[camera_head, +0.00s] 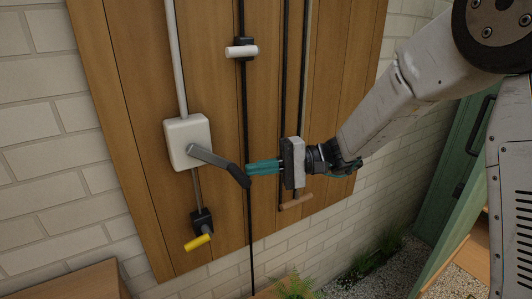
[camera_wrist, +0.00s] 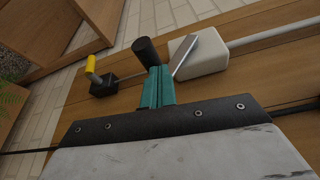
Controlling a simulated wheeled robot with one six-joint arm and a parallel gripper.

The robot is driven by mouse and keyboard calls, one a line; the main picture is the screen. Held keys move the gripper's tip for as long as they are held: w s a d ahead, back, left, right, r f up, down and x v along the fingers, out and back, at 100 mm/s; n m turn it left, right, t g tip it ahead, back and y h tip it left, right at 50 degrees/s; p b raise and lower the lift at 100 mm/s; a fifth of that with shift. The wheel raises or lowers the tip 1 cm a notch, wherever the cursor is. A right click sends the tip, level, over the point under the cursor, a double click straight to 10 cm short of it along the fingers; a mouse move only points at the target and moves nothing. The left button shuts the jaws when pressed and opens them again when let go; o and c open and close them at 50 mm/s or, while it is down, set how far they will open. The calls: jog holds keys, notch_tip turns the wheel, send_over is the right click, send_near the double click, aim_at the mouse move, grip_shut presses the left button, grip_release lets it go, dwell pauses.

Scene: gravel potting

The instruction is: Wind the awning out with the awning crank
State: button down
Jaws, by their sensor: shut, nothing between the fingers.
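A white box (camera_head: 187,142) on the wooden panel carries a grey lever (camera_head: 208,155) with a black grip (camera_head: 239,175). In the wrist view the black grip (camera_wrist: 146,50) stands just beyond my fingertips, with the lever (camera_wrist: 199,52) and white box (camera_wrist: 213,57) to its right. My gripper (camera_head: 251,168) has its teal fingers shut and empty, tips close beside the black grip; I cannot tell if they touch. It also shows in the wrist view (camera_wrist: 155,72). Which handle is the awning crank is not marked, and no awning is in view.
A yellow handle (camera_head: 197,242) sits on a black block below the box. A white handle (camera_head: 241,51) is higher up, and a brown handle (camera_head: 297,202) is under my gripper. Dark vertical rods run along the panel (camera_head: 140,120). A green door (camera_head: 463,190) stands right.

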jog(key=s+a+f+y, duration=0.1)
jog(key=s+a+f, duration=0.4)
jog(key=a+f, duration=0.3)
jog(key=shift+y, duration=0.3)
dwell(0.3)
dwell(0.7)
